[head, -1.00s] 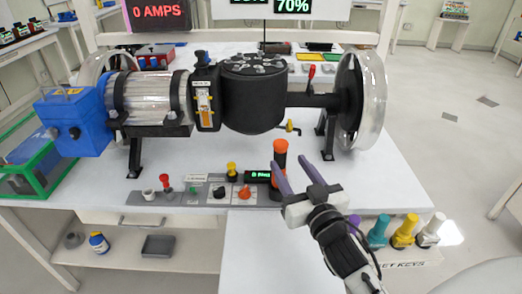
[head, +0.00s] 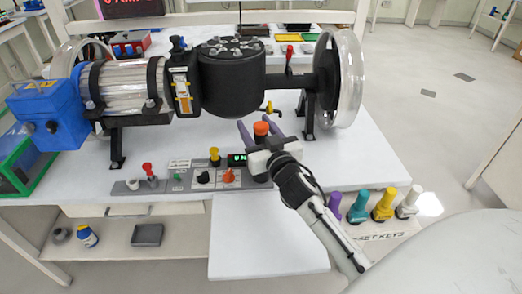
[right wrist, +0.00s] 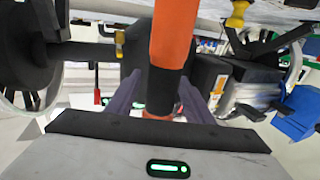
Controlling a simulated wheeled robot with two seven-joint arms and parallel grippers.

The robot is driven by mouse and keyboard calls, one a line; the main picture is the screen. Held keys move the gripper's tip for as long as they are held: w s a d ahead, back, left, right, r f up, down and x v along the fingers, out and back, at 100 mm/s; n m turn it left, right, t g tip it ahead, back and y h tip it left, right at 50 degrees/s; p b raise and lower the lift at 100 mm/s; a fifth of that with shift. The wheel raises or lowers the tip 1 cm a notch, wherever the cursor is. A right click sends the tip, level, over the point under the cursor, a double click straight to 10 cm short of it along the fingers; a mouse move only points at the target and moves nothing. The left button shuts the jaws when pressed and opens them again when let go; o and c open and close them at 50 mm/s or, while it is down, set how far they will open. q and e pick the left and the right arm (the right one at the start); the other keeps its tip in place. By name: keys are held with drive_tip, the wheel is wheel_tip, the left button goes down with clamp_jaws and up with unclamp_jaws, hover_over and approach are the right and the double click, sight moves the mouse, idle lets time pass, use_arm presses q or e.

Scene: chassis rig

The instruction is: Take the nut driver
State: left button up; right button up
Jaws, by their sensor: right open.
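The nut driver (head: 261,130), as I take it, is an upright tool with an orange and black handle at the front of the bench, by the control panel. My right gripper (head: 259,121) is open, with its purple fingers on either side of the handle in the head view. In the right wrist view the nut driver (right wrist: 174,45) rises between the two spread fingers (right wrist: 158,100). I cannot tell whether either finger touches it. The gripper's body hides its lower part in the head view. My left gripper is not in view.
The motor and black housing rig (head: 232,85) stands close behind the nut driver. The control panel (head: 190,180) with knobs lies to its left. Several coloured keys (head: 383,204) stand in a rack at lower right. The white bench surface (head: 365,165) is clear on the right.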

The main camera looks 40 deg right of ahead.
drive_tip(key=c, duration=1)
clamp_jaws()
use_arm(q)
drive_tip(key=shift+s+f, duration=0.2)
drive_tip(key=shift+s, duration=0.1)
use_arm(e)
drive_tip(key=shift+r, duration=0.1)
